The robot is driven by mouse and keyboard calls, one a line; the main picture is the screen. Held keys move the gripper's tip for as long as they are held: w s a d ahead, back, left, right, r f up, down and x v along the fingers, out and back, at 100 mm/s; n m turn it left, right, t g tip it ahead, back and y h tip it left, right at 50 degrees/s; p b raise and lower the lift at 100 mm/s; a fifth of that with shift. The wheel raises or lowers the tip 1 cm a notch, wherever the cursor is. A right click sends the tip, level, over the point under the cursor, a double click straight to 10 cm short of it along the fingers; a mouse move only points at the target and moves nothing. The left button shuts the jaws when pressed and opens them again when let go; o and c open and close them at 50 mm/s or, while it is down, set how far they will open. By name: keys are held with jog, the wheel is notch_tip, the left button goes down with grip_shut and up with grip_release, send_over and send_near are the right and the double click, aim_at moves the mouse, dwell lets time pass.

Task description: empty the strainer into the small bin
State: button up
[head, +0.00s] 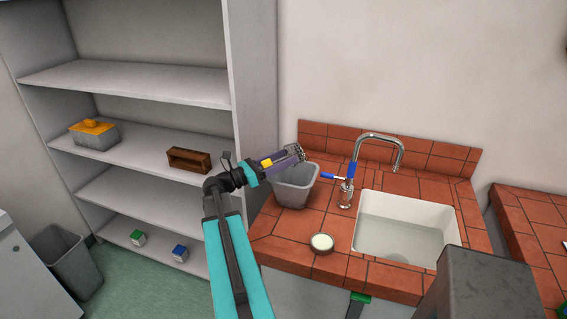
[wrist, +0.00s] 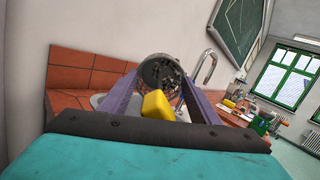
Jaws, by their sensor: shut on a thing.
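My gripper (head: 294,154) is over the small grey bin (head: 296,186), which stands on the red tiled bench left of the tap. The gripper is shut on the strainer (head: 299,151). In the wrist view the strainer (wrist: 160,72) is a round metal mesh piece between the purple fingers, with dark bits showing in it. A yellow part (wrist: 157,105) sits between the fingers, nearer the wrist. The strainer seems tilted over on its side, above the bin's rim. The inside of the bin is mostly hidden in the head view.
A tap (head: 350,170) with blue handles stands close right of the bin, beside a white sink (head: 408,225). A small round dish (head: 322,242) is at the bench's front. Shelves (head: 150,90) stand left. A larger grey bin (head: 68,262) is on the floor.

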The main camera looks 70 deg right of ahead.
jog(key=shift+f+g+h+b, duration=0.6)
jog(key=shift+h+b, duration=0.1)
jog(key=shift+b, duration=0.55)
jog(key=shift+d+g+h+b, duration=0.1)
jog(key=shift+g+h+b, duration=0.2)
jog(key=shift+b, duration=0.1)
jog(key=shift+s+r+b, duration=0.15)
jog(key=shift+r+b, duration=0.05)
jog(key=shift+b, duration=0.15)
dwell(0.3)
jog(key=shift+r+t+y+b, duration=0.4)
jog(key=shift+t+y+b, duration=0.25)
jog(key=shift+y, duration=0.25)
jog(key=shift+w+a+r+t+y+b, duration=0.25)
jog(key=shift+r+t+y+b, duration=0.15)
jog(key=shift+t+y, duration=0.35)
jog(key=shift+d+r, duration=0.1)
